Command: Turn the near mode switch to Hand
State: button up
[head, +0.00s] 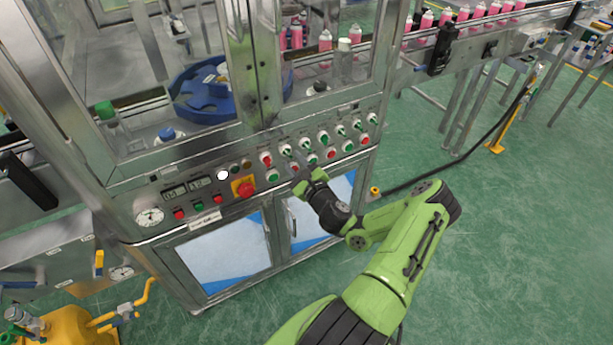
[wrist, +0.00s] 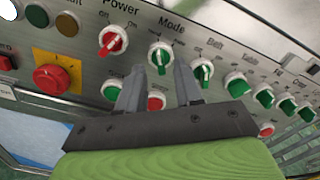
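The mode switch (wrist: 160,56) is a round green knob with a white pointer bar under the word Mode. Its bar stands nearly upright in the wrist view; the small position words beside it are too small to read surely. In the head view the switch (head: 286,150) sits on the sloped panel, just right of the red power switch. My gripper (wrist: 160,70) is open, with its two fingers apart below and on either side of the knob. Nothing is between the fingers. In the head view my gripper (head: 306,181) is close in front of the panel's lower row; contact cannot be told.
The red power switch (wrist: 113,41) is left of the mode switch and the belt switch (wrist: 202,73) right. Push buttons, including a red one (wrist: 156,101), lie below, close to the fingers. A red emergency button (wrist: 53,80) stands out at left. Green floor (head: 500,250) is free at right.

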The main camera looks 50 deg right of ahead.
jog(key=p+v, duration=0.1)
jog(key=v, duration=1.3)
jog(key=shift+w, duration=0.1)
jog(key=w+a+r+n+g+y+p, duration=0.1)
jog(key=a+r+n+g+y, duration=0.2)
jog(key=a+n+g+y, duration=0.6)
jog(key=w+a+r+n+g+y+p, duration=0.1)
jog(key=a+r+n+g+y, duration=0.2)
jog(key=a+n, duration=1.1)
jog(key=s+a+r+n+h+p, duration=0.1)
jog(key=s+r+n+h, duration=0.2)
jog(key=r, duration=0.6)
jog(key=s+a+r+n+h+p, duration=0.1)
jog(key=s+r+n+h, duration=0.3)
jog(key=s+r+n, duration=0.3)
jog(key=v, duration=0.4)
jog(key=shift+s+a, duration=0.15)
jog(key=shift+s, duration=0.15)
